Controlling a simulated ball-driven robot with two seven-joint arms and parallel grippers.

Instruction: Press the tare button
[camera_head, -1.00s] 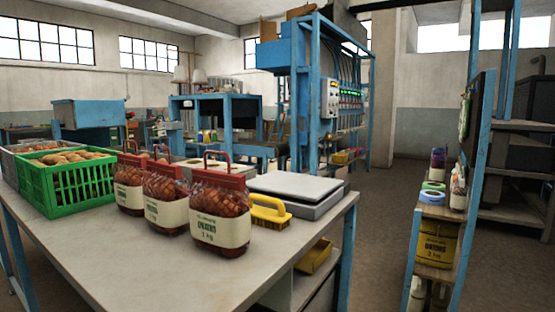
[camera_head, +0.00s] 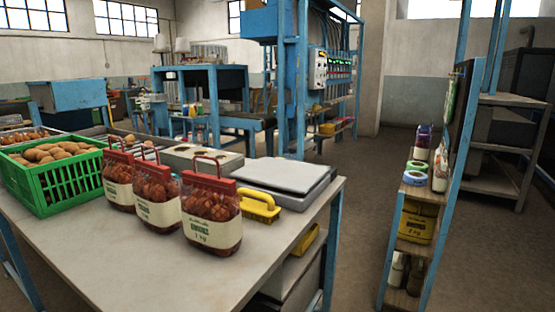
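A flat grey weighing scale (camera_head: 285,178) with a light top plate sits at the back right corner of the work table (camera_head: 130,262). No tare button can be made out on it from here; its near left side is partly hidden by a yellow-handled brush (camera_head: 260,206) and a sack. Three filled red net sacks stand upright in a row left of the scale: a left sack (camera_head: 118,180), a middle sack (camera_head: 155,195) and a right sack (camera_head: 211,212). Neither of my grippers is in view.
A green crate (camera_head: 62,188) of potatoes stands at the table's left. The table's front is clear. A narrow shelf unit (camera_head: 415,246) with tape rolls and yellow containers stands to the right, with open floor (camera_head: 355,190) between it and the table.

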